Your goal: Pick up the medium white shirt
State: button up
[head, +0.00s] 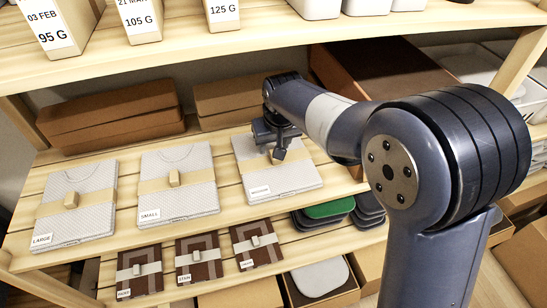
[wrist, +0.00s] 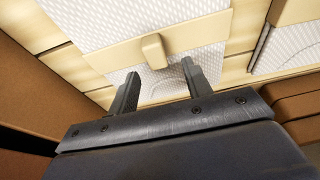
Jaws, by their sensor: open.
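The medium white shirt (head: 305,181) is a folded, textured pack with a tan band and a label reading MEDIUM. It lies at the right of a row of three packs on the slatted shelf. My gripper (head: 279,156) is over its band, and hides part of it. In the wrist view the same pack (wrist: 98,18) shows its tan band and raised tan knob (wrist: 152,50). My gripper (wrist: 160,78) is open there, its two fingers apart and pointing toward the band and knob.
The small shirt (head: 196,202) and large shirt (head: 92,225) lie to the left. Brown boxes (head: 110,120) stand behind. Brown packs (head: 198,262) and a green-topped stack (head: 328,208) are on the level below. An upper shelf (head: 250,38) is overhead.

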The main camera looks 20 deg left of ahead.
jog(key=shift+x, duration=1.75)
jog(key=shift+d, duration=0.1)
grip_shut()
